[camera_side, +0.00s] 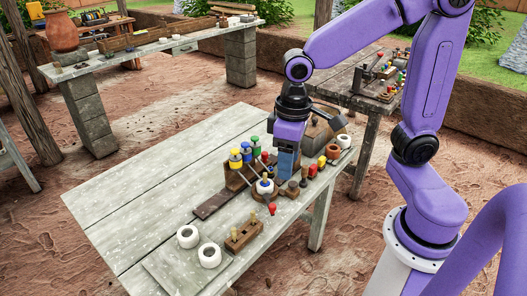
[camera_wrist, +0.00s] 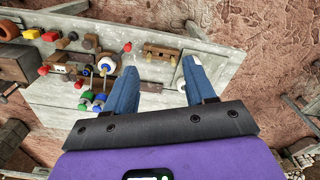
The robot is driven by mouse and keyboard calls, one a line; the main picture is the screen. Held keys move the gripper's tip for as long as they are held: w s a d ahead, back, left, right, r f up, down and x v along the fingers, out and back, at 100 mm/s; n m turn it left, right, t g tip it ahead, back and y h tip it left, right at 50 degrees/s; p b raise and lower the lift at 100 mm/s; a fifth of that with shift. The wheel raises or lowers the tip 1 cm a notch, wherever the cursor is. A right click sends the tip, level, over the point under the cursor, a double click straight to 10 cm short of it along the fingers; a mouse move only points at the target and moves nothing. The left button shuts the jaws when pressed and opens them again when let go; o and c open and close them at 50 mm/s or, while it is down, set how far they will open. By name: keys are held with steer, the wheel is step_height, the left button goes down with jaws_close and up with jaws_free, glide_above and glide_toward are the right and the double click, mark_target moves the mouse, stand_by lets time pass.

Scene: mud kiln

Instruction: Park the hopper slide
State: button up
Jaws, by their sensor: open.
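A dark brown flat strip (camera_side: 220,203), possibly the hopper slide, lies on the grey plank table at the front-left of a wooden block (camera_side: 236,177) with yellow, blue and green capped bottles. A brown piece (camera_wrist: 151,87) shows between my fingers in the wrist view, perhaps the same strip. My gripper (camera_side: 286,163) is over the table, behind and right of the pot. In the wrist view, its blue fingers (camera_wrist: 158,77) are apart with nothing held.
A pegged wooden block (camera_side: 243,237) and two white rings (camera_side: 209,255) stand near the front edge. Red, yellow and brown pieces (camera_side: 322,162) line the table's right side by a brown domed object (camera_side: 318,130). The table's left half (camera_side: 130,190) is clear.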

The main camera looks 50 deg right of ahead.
steer(key=w+d+m, duration=0.2)
steer(key=w+m, duration=0.4)
steer(key=w, duration=0.5)
steer(key=m, duration=1.6)
glide_above(264, 153)
step_height(264, 153, down, 10)
step_height(264, 153, down, 17)
steer(key=shift+s+d+r, duration=0.1)
steer(key=shift+r, duration=0.1)
jaws_close()
